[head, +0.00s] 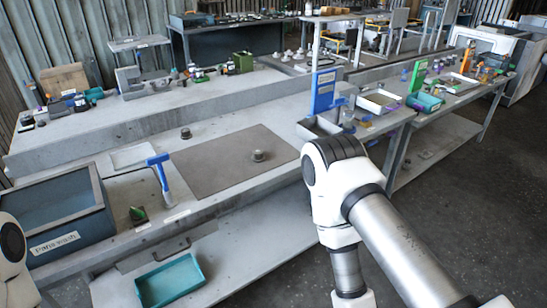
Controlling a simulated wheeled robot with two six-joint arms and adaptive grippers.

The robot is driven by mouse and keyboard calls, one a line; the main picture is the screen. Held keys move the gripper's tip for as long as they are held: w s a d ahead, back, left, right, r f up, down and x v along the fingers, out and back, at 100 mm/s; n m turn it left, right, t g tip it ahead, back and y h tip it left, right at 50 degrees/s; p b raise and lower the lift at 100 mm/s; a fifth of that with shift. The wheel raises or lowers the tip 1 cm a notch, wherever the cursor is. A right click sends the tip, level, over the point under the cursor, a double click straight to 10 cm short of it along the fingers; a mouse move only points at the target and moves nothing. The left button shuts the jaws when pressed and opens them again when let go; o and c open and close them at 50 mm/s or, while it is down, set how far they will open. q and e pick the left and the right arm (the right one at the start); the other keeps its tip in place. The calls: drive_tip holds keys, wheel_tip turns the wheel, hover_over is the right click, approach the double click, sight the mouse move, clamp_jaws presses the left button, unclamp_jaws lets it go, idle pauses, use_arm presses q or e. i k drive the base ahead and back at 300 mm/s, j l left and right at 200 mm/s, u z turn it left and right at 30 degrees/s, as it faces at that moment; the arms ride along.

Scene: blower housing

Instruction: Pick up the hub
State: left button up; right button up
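A small dark, round, stepped metal part (258,156) stands on the right part of a grey-brown mat (215,165) on the workbench; it looks like the hub. I cannot tell for certain which of the two is the hub. Both parts stand free with nothing touching them. My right arm is in front of the bench on the right, and its gripper is below the picture's edge. Only a piece of my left arm shows at the left edge, without its gripper.
A blue-handled hammer-like tool (159,174) stands left of the mat, near a shallow light tray (131,157). A dark blue bin (54,217) is at the bench's left. A teal tray (170,281) lies on the lower shelf. The mat is mostly clear.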

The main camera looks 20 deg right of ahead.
sight(258, 156)
drive_tip(key=z, duration=0.55)
drive_tip(key=i+j+z, duration=0.35)
drive_tip(key=j+z, duration=0.15)
drive_tip(key=i+j+z, duration=0.2)
drive_tip(key=j, duration=0.2)
drive_tip(key=j+z, duration=0.25)
drive_tip(key=i+j, duration=0.05)
drive_tip(key=j, duration=0.05)
